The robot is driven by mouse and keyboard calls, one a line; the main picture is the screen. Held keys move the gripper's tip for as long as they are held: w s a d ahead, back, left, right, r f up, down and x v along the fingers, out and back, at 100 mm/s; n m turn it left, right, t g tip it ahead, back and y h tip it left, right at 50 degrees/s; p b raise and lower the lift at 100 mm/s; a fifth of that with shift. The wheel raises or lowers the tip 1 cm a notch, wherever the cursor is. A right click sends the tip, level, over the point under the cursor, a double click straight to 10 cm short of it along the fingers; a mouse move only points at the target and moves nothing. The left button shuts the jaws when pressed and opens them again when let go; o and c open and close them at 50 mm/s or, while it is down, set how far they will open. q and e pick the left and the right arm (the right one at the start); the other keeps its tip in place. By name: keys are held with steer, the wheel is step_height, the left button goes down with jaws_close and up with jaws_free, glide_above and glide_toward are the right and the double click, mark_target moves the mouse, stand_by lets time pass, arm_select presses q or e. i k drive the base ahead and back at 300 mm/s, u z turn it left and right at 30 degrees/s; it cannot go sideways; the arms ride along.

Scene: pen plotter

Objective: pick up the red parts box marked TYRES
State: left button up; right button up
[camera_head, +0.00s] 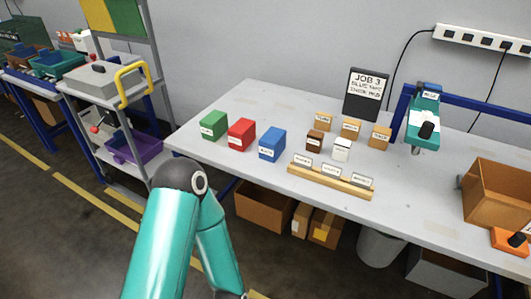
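The red parts box (240,135) stands on the grey workbench (250,98), near its left front part. It has a white label on its front, too small to read. A green box (213,125) stands close to its left and a blue box (271,145) to its right. One of my teal arms rises from the bottom of the view, bends at a dark elbow left of the bench, and runs down again. Its gripper is below the picture. My other gripper is not in view either.
Several small labelled boxes, a wooden strip (330,181) and a black JOB 3 sign (366,95) stand right of the coloured boxes. A teal device (423,122) and an open brown box (497,190) are further right. A shelf cart (100,80) stands left.

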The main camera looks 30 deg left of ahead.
mark_target(241, 135)
steer(key=k, duration=0.4)
steer(key=u, duration=0.95)
steer(key=i, duration=1.5)
steer(key=u, duration=0.7)
